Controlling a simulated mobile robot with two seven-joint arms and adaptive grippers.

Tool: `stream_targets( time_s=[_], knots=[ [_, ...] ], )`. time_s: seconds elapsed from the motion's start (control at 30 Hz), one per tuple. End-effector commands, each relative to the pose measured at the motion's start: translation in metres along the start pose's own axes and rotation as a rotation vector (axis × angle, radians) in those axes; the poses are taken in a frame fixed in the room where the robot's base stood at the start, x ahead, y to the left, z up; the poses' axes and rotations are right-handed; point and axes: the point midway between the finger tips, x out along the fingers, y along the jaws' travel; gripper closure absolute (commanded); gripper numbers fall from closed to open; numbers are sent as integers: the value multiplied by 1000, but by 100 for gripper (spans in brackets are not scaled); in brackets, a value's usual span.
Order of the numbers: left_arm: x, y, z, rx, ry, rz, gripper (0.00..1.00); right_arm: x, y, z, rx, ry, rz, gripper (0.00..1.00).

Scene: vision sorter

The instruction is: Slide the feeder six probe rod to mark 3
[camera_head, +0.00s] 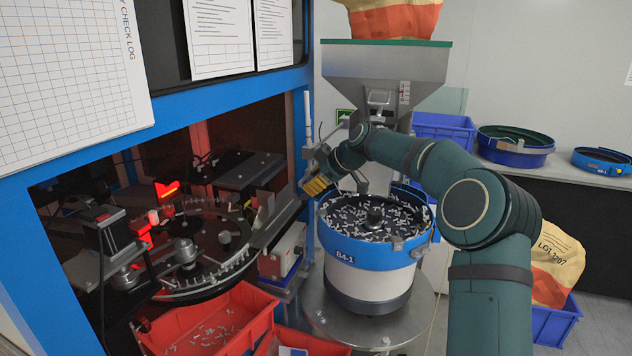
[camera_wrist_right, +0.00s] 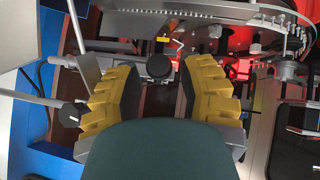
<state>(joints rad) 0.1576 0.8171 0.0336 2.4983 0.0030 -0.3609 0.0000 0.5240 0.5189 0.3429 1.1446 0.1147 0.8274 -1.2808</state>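My right gripper (camera_head: 316,186) has yellow fingers and is beside the upper left rim of the blue-and-white bowl feeder (camera_head: 374,258), which is labelled B4-1. In the right wrist view my right gripper (camera_wrist_right: 159,84) is open, with its dark pads apart. A round black knob (camera_wrist_right: 158,66) shows in the gap between the fingers, with space on both sides; I cannot tell its depth. Another thin rod with a dark end (camera_wrist_right: 72,115) is left of the fingers. I cannot tell which part is the probe rod, and mark 3 is not legible. My left gripper is not in view.
A steel hopper (camera_head: 385,66) stands above the feeder. A white upright post (camera_head: 308,118) is close to my right gripper. The blue machine frame (camera_head: 200,108) and a round dial with small parts (camera_head: 205,284) are at left. Red bins (camera_head: 255,300) are below.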

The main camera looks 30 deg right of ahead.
Motion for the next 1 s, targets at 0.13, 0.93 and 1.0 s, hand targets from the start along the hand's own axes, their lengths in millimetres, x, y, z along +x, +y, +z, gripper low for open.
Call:
stream_targets(
  time_s=[0.13, 0.93, 1.0],
  knots=[
    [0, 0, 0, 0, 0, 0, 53, 0, 0, 0, 0, -1, 0, 62],
    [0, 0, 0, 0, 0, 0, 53, -111, 0, -1, -2, -1, 1, 62],
    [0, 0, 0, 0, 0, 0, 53, -116, 0, -1, -1, -1, 1, 62]
  ],
)
